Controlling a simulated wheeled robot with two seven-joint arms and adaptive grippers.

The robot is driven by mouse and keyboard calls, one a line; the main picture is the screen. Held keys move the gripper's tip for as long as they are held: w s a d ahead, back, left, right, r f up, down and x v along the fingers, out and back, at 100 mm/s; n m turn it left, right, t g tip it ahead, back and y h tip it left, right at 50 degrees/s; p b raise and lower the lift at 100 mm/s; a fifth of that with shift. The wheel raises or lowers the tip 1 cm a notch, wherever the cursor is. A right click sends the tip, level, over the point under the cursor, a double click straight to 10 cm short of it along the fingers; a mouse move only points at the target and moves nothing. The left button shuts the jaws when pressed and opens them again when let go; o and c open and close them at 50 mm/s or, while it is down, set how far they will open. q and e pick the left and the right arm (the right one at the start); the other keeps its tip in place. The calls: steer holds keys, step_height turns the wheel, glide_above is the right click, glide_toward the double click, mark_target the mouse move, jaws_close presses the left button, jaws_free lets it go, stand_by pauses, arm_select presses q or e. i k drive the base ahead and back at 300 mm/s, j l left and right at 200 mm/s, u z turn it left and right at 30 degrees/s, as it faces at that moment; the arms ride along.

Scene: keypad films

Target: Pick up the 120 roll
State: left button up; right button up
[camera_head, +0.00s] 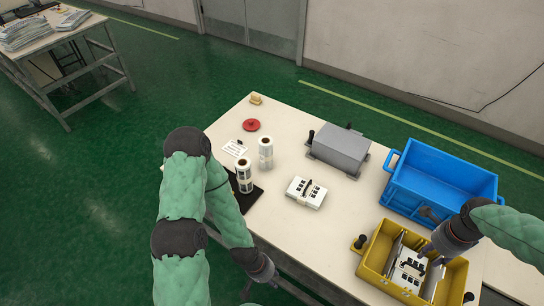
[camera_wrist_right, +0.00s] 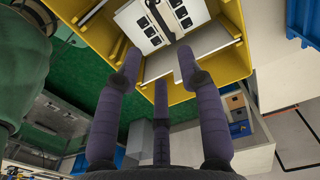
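Two upright film rolls stand on the table's left part: a pale one (camera_head: 265,152), and nearer me one with dark bands (camera_head: 244,176) on a black mat (camera_head: 250,198). Their print is too small to read, so I cannot tell which is the 120 roll. My left gripper (camera_head: 259,288) hangs beyond the table's near edge, below and apart from both rolls, its fingers spread and empty. My right gripper (camera_head: 430,262) is over the yellow crate (camera_head: 375,246). In the right wrist view its fingers (camera_wrist_right: 158,62) are apart, close to a white keypad stack (camera_wrist_right: 155,22).
A keypad bundle (camera_head: 306,192) lies mid-table. A grey machine (camera_head: 340,146) and a blue crate (camera_head: 440,185) stand behind. A red disc (camera_head: 251,125) and a white card (camera_head: 235,148) lie near the rolls. Bare tabletop (camera_head: 285,225) separates the mat from the yellow crate.

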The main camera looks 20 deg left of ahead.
mark_target(266, 154)
steer(key=i+j+u, duration=0.1)
steer(key=j, duration=0.35)
steer(key=i+j+u, duration=0.1)
steer(key=j, duration=0.3)
steer(key=i+j+u, duration=0.1)
steer(key=j, duration=0.35)
steer(key=i+j, duration=0.2)
steer(key=j, duration=0.2)
steer(key=i+j+u, duration=0.15)
steer(key=j, duration=0.25)
